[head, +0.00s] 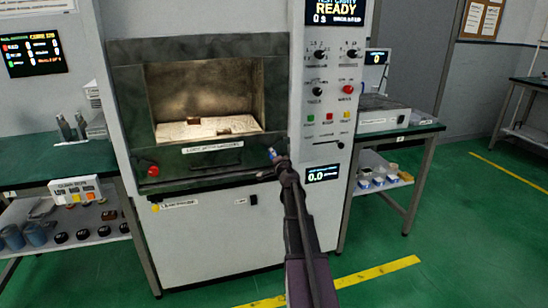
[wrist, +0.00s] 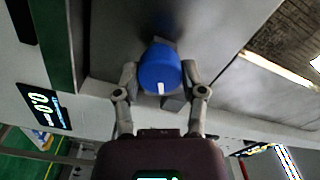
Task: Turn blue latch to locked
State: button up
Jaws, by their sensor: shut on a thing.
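The blue latch (wrist: 160,68) is a round blue knob with a short white mark at its lower edge in the wrist view. It sits on the grey front of the microwave generator. My gripper (wrist: 160,82) has one finger on each side of the knob and is shut on it. In the head view, the blue latch (head: 272,154) shows as a small blue spot at the right of the door's lower part, at the tip of my gripper (head: 277,161). The gripper hides part of it. No lock label is readable in either view.
The lit cavity (head: 207,100) of the generator (head: 215,235) shows above the latch, with flat items inside. A red button (head: 153,171) is at the lower left. A control panel (head: 332,80) stands to the right. Green-topped benches (head: 40,152) flank the machine.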

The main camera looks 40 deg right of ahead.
jog(key=shift+n, duration=0.4)
jog(key=o, duration=1.2)
jog(key=shift+w, duration=0.1)
jog(key=shift+c, duration=0.2)
jog(key=v, duration=1.2)
